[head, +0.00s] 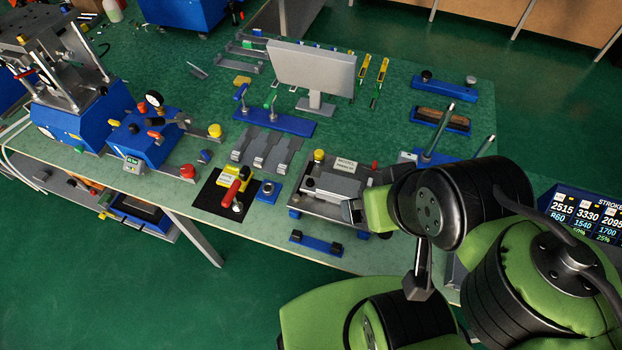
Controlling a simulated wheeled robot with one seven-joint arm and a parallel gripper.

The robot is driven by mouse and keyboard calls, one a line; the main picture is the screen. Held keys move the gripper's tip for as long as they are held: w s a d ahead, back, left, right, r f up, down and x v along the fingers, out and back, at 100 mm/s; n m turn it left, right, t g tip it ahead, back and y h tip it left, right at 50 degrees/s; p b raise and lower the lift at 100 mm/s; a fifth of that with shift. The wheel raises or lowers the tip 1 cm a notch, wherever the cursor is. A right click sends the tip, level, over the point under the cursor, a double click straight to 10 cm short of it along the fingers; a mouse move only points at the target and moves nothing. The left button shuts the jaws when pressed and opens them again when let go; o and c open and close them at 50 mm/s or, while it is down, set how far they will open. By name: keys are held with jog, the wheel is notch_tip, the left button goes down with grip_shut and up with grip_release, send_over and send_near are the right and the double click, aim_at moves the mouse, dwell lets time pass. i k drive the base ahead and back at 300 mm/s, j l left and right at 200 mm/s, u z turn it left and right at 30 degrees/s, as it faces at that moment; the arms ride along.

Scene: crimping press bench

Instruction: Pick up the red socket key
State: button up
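I cannot pick out the red socket key with certainty. A blue rack (290,124) near the bench middle holds upright keys, one with a blue handle (241,91) and one with a green handle (270,100); no red one shows in it. A small red tip (374,165) stands behind the grey fixture, its lower part hidden. A red-handled tool (231,193) stands by a yellow block on a black mat. My gripper (352,211) is over the right end of the grey fixture; my wrist hides much of it, so its opening cannot be told.
The grey fixture (322,196) has a yellow knob. Grey channels (266,150), a monitor (312,70) and a blue press unit (145,135) stand on the green bench. A blue tray (440,121) and upright rods are at right. A black-ended bar (316,243) lies by the front edge.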

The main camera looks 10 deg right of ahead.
aim_at(238, 207)
jog(key=i+j, duration=0.1)
jog(key=j, duration=0.3)
jog(key=i+j, duration=0.15)
jog(key=j, duration=0.3)
jog(key=i+j+u, duration=0.1)
jog(key=j, duration=0.3)
jog(key=i+j, duration=0.15)
jog(key=j, duration=0.25)
jog(key=i+j, duration=0.1)
jog(key=j, duration=0.35)
